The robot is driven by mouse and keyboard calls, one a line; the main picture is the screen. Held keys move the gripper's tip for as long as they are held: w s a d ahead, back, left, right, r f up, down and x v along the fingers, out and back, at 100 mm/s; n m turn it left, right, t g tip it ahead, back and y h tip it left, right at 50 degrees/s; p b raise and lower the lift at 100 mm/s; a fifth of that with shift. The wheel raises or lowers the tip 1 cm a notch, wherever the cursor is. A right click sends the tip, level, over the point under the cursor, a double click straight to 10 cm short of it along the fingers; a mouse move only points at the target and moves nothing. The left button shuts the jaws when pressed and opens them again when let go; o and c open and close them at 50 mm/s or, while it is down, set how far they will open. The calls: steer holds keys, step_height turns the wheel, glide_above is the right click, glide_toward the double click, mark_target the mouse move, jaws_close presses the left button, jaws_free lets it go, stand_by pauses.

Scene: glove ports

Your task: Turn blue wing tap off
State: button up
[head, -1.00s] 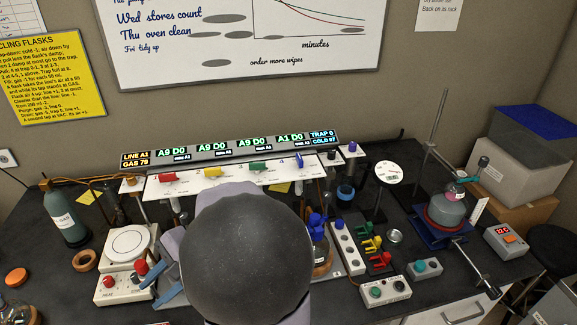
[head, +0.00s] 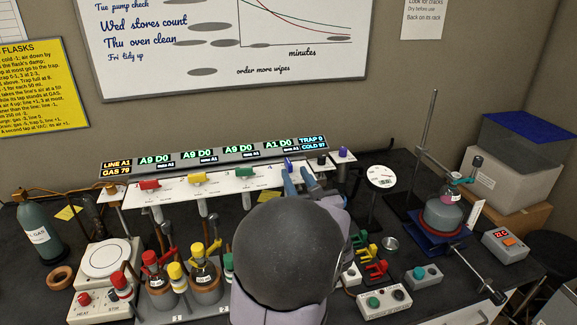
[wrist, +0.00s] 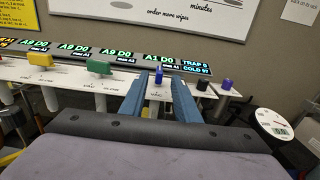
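The blue wing tap (head: 287,162) stands at the right end of the long white tap panel (head: 218,188), at the place marked 4. In the wrist view the blue tap (wrist: 158,77) stands upright and narrow, with a white panel label below it. My gripper (head: 299,178) reaches up to the panel at this tap. In the wrist view my gripper's two blue fingers (wrist: 160,86) are apart, one on each side of the tap, with visible gaps. Whether the tips are level with the tap in depth I cannot tell. My wrist hides the panel's front below.
Red (head: 149,184), yellow (head: 197,177) and green (head: 244,171) taps sit left along the panel. A black tap (wrist: 208,75) and a purple tap (wrist: 227,85) stand close on the right. Lit displays (head: 215,155) run behind. Bottles (head: 204,275) crowd the front left.

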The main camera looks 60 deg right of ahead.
mark_target(290, 167)
steer(key=shift+p+x, duration=0.4)
steer(key=shift+x, duration=0.4)
steer(key=shift+p+x, duration=1.1)
steer(key=shift+x, duration=1.8)
steer(key=shift+c, duration=0.6)
steer(key=shift+f, duration=0.1)
jaws_close()
